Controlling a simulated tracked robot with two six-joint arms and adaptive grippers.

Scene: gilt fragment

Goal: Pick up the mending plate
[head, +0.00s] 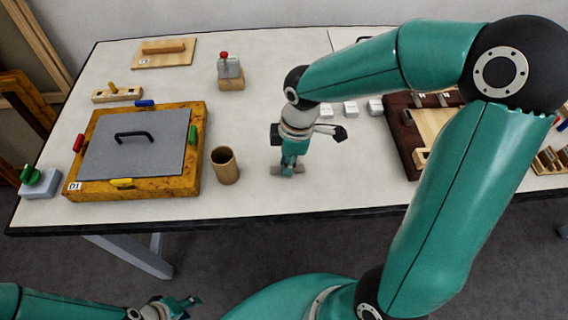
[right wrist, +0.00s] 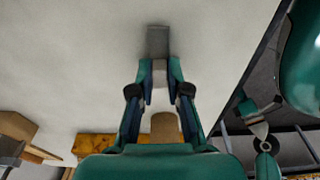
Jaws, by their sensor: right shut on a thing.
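The mending plate (head: 275,169) is a small flat grey metal strip near the front edge of the table, right of the wooden cup. My right gripper (head: 289,171) points down over it and is shut on it. In the right wrist view the plate (right wrist: 158,41) sticks out beyond the fingertips of my right gripper (right wrist: 159,72), and its near part lies between them. Whether the plate touches the table I cannot tell. My left gripper (head: 182,305) is low in front of the table, away from the plate; its finger gap is not clear.
A wooden cup (head: 225,166) stands left of my right gripper. Beyond it is a wooden box (head: 187,174) with a grey, handled lid (head: 120,155). A dark-framed tray (head: 398,135) and several white blocks (head: 350,108) are to the right. The table's middle is clear.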

